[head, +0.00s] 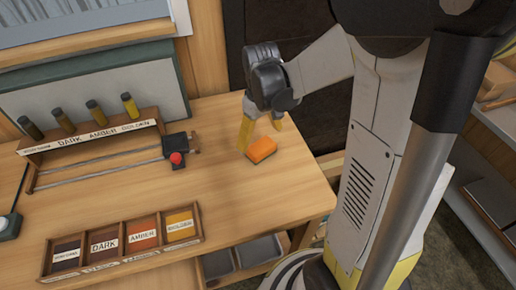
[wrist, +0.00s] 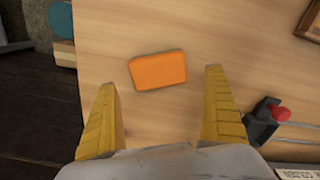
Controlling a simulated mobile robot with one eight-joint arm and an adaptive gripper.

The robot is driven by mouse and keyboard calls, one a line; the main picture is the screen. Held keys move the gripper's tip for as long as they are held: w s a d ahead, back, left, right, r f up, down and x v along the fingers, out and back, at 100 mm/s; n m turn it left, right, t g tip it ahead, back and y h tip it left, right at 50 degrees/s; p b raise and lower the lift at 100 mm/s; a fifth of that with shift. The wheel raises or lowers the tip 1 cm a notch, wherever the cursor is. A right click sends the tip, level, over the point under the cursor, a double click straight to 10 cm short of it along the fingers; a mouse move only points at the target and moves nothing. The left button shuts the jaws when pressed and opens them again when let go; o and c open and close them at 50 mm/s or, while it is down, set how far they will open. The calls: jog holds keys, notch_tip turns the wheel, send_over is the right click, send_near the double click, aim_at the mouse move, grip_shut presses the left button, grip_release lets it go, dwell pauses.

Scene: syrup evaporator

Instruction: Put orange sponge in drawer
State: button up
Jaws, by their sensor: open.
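The orange sponge (head: 261,150) lies flat on the wooden table, near its right side. In the wrist view the sponge (wrist: 158,70) is ahead of my fingertips, roughly centred between them. My gripper (head: 260,127) is open and empty, its yellow fingers pointing down just above and behind the sponge. The wrist view shows my gripper (wrist: 158,85) with both fingers spread wider than the sponge; I cannot tell the exact height gap. Below the table's front edge are grey compartments (head: 258,250), partly hidden by the tabletop; I cannot tell whether they belong to an open drawer.
A wooden box with labelled colour compartments (head: 122,250) sits at the table's front. A rack with several small bottles (head: 90,135) and a slider with a red knob (head: 176,157) stand to the left. The tabletop around the sponge is clear. Shelves (head: 490,205) are at right.

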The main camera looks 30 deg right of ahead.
aim_at(261, 146)
notch_tip(261, 146, down, 6)
jog(key=b, duration=0.2)
jog(key=shift+s+d+r+b, duration=0.1)
jog(key=shift+r+b, duration=0.15)
jog(key=shift+b, duration=0.15)
jog(key=shift+r, duration=0.1)
jog(key=c, duration=1.2)
jog(key=shift+c, duration=0.2)
